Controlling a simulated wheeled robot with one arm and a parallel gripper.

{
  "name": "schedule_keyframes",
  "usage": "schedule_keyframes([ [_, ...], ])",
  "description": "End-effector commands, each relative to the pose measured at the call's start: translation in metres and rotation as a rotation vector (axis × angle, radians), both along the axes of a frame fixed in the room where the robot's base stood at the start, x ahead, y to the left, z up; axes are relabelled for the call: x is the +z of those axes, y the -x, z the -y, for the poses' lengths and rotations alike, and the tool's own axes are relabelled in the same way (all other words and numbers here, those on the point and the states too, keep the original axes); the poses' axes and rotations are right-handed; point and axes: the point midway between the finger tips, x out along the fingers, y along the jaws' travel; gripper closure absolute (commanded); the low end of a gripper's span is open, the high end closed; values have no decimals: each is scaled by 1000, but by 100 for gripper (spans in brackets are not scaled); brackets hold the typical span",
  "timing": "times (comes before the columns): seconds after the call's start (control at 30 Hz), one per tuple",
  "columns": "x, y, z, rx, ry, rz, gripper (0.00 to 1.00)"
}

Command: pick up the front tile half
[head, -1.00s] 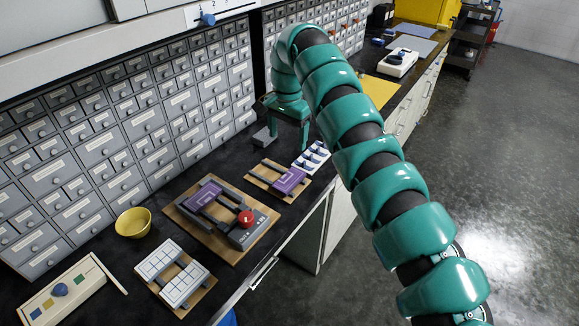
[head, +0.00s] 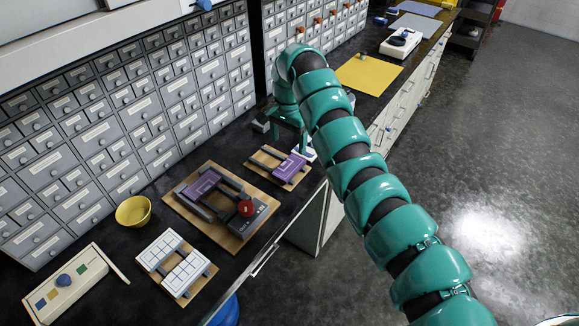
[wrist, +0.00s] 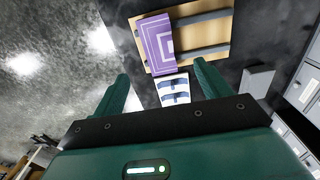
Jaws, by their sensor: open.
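A purple tile half with pale concentric lines (head: 289,168) lies on a small wooden board (head: 262,167) with dark grey rails; it also shows in the wrist view (wrist: 157,42). A second purple tile half (head: 202,186) lies on a larger wooden board (head: 235,246) with a grey, red-knobbed device. The pictures do not settle which one is the front half. My gripper (head: 288,126) is open and empty, above the counter just beyond the small board. In the wrist view its fingers (wrist: 163,84) stand apart, with the small board ahead of them.
A white tray with blue pieces (wrist: 174,89) sits beside the small board, partly hidden by my arm in the head view. A yellow bowl (head: 133,211), a board of white tiles (head: 192,287) and a knobbed box (head: 82,293) stand left. Drawer cabinets (head: 150,110) line the back.

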Motion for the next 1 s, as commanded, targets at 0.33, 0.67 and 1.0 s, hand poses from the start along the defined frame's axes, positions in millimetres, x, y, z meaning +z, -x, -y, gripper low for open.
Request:
schedule_keyframes([
  [0.33,-38,0,0,-1,1,1,25],
  [0.67,-57,0,2,-1,2,-1,25],
  [1.0,-96,1,4,-1,1,0,25],
])
